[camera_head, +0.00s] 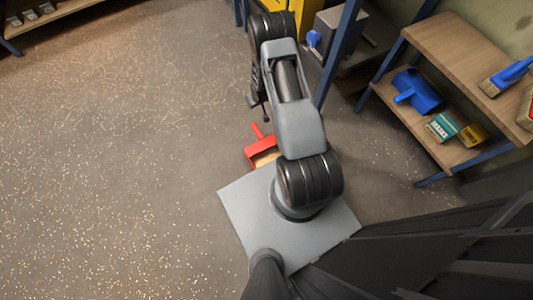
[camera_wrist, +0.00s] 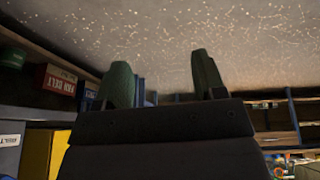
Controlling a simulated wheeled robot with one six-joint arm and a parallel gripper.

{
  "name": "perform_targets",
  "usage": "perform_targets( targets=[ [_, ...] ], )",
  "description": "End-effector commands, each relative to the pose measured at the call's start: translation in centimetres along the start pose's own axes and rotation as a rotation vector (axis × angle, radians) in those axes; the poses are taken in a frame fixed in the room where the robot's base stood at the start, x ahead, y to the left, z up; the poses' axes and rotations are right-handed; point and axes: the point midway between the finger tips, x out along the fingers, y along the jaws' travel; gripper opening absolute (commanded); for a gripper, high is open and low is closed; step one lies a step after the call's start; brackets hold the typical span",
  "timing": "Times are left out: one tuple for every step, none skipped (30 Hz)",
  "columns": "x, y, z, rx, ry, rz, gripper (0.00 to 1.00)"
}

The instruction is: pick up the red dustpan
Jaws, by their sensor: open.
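The red dustpan (camera_head: 262,147) lies on the floor beside my base in the head view. It has a red handle pointing up and away, and a tan patch shows in or against its pan. My arm and base hide part of it. My gripper (camera_wrist: 162,80) shows in the wrist view with two dark fingers wide apart and nothing between them. The dustpan does not show in the wrist view. In the head view my arm reaches away past the dustpan, and the gripper's fingers cannot be made out there.
A wooden shelf unit (camera_head: 450,45) at the right holds a blue dustpan (camera_head: 421,93), a blue brush (camera_head: 508,75) and small boxes (camera_head: 441,127). A blue post (camera_head: 338,52) stands near my arm. The wrist view shows a red box (camera_wrist: 58,82) on a shelf. The speckled floor at left is clear.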

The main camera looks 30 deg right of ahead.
Motion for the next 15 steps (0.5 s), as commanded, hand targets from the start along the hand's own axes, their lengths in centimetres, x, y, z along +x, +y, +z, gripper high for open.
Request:
perform_targets(
  targets=[
    [4.1,-0.2,2.6,0.003,-0.006,-0.009,0.64],
    [5.6,-0.3,3.7,0.004,-0.004,-0.014,0.64],
    [7.4,-0.4,4.9,0.005,0.000,-0.020,0.64],
    [8.6,-0.5,5.9,0.006,0.001,-0.025,0.64],
    [9.7,-0.6,6.7,0.006,0.004,-0.029,0.64],
    [10.9,-0.7,7.8,0.007,0.006,-0.034,0.64],
    [11.7,-0.8,8.4,0.008,0.009,-0.037,0.64],
    [12.3,-0.9,9.0,0.008,0.010,-0.041,0.64],
    [13.1,-1.0,9.8,0.010,0.012,-0.044,0.64],
    [13.6,-1.1,10.2,0.010,0.013,-0.046,0.64],
    [14.1,-1.2,10.6,0.011,0.014,-0.048,0.64],
    [14.7,-1.2,10.9,0.012,0.016,-0.050,0.64],
    [15.2,-1.3,11.2,0.012,0.016,-0.052,0.64],
    [15.7,-1.4,11.4,0.012,0.017,-0.053,0.64],
    [16.5,-1.4,11.6,0.012,0.018,-0.054,0.64]
  ],
)
